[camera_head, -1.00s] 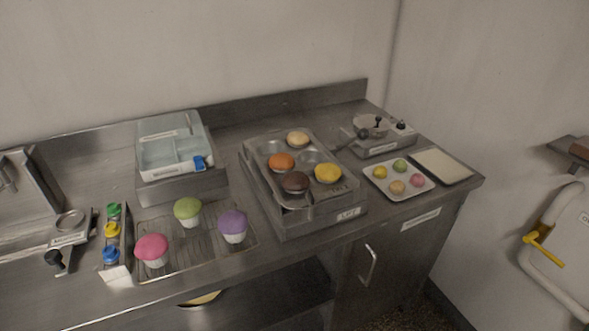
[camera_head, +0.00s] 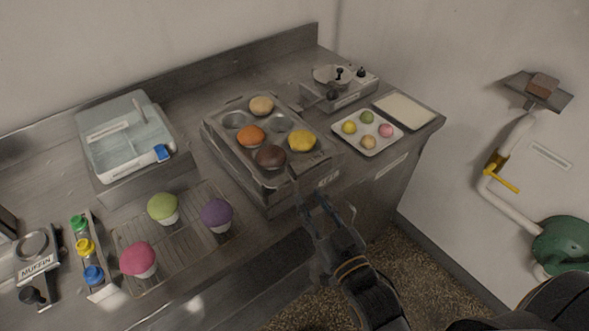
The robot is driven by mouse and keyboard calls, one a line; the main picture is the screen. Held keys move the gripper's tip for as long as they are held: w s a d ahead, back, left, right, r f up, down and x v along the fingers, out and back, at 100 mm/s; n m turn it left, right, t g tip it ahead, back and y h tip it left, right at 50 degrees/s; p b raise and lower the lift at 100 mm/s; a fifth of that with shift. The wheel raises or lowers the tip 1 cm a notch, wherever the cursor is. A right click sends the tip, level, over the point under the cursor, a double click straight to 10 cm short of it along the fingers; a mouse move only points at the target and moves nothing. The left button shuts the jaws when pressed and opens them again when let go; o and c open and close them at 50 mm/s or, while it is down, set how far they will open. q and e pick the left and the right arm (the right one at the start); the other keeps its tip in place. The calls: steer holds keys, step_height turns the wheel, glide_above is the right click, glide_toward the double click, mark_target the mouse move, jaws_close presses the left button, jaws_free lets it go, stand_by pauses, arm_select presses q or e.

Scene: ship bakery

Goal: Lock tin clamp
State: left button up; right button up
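The muffin tin (camera_head: 232,120) sits in a raised metal holder (camera_head: 268,204) at the middle of the counter. It carries an orange muffin (camera_head: 250,136), a brown one (camera_head: 270,157), a yellow one (camera_head: 302,141) and a pale one (camera_head: 261,105). My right gripper (camera_head: 306,192) is at the holder's front edge, near the label and below the brown muffin. Its two fingers look apart with nothing between them. Whether it touches the holder I cannot tell. My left gripper is not in view.
A wire rack (camera_head: 190,257) with pink, green and purple cupcakes lies at the front left. A lidded clear box (camera_head: 126,140) stands behind it. A small burner unit (camera_head: 352,91), a tray of small sweets (camera_head: 347,139) and a pale flat tray (camera_head: 404,110) are at the right.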

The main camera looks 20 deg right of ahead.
mark_target(296, 176)
steer(key=w, duration=0.2)
steer(key=w+p, duration=0.1)
steer(key=w, duration=0.2)
steer(key=w+a, duration=0.1)
steer(key=w, duration=0.1)
steer(key=shift+w+p, duration=0.25)
steer(key=shift+p, duration=0.05)
steer(key=shift+w, duration=0.4)
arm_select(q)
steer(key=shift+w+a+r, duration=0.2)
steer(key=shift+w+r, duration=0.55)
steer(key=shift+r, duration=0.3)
